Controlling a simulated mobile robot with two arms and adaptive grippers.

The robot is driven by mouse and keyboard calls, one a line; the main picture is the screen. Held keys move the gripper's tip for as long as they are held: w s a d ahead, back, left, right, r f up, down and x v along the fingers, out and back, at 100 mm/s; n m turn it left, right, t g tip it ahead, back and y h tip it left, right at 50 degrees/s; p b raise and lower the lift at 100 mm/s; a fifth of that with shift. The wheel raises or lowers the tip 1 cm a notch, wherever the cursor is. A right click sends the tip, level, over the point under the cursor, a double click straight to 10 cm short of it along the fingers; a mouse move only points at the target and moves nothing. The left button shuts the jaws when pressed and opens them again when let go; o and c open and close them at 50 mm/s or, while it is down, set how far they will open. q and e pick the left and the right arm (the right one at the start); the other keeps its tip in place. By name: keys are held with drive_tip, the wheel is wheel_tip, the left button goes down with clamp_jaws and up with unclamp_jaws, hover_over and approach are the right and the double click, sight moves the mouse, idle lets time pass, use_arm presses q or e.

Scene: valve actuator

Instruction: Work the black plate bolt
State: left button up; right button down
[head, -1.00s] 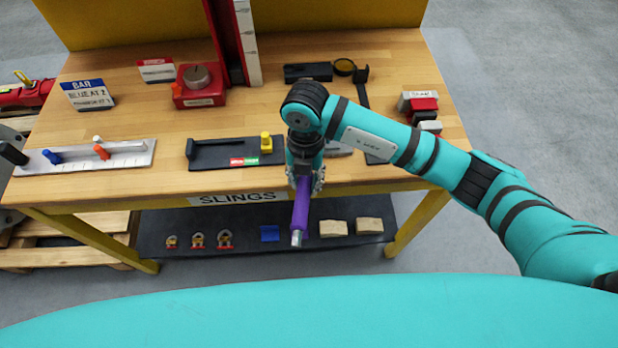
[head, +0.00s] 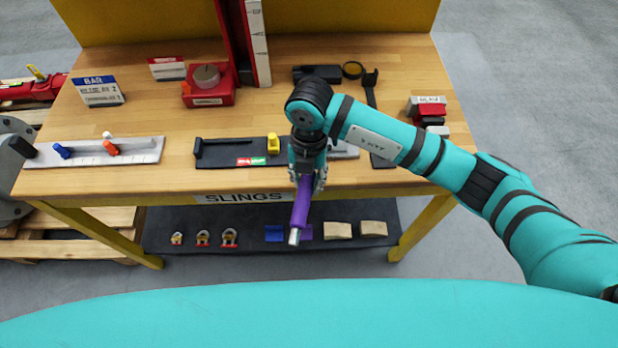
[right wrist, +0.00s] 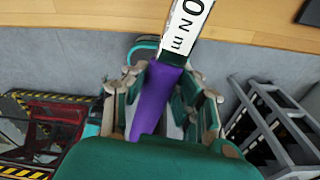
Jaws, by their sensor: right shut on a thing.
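The black plate (head: 225,153) lies on the wooden bench near its front edge. It has a dark upright piece at its left end, a yellow knob (head: 273,143) at its right, and a red and green label on its front. My left gripper is not in view.
A pale plate (head: 135,154) with blue, orange and white knobs lies at the left. A red box with a dial (head: 208,88) and a red upright stand behind. The lower shelf (head: 180,222) holds shackles and blocks. Bare wood lies behind the black plate.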

drive_tip(key=shift+a+r+p, duration=0.15)
drive_tip(key=shift+r+p, duration=0.2)
drive_tip(key=shift+r, duration=0.3)
drive_tip(key=shift+r+p, duration=0.95)
drive_tip(key=shift+r, duration=0.5)
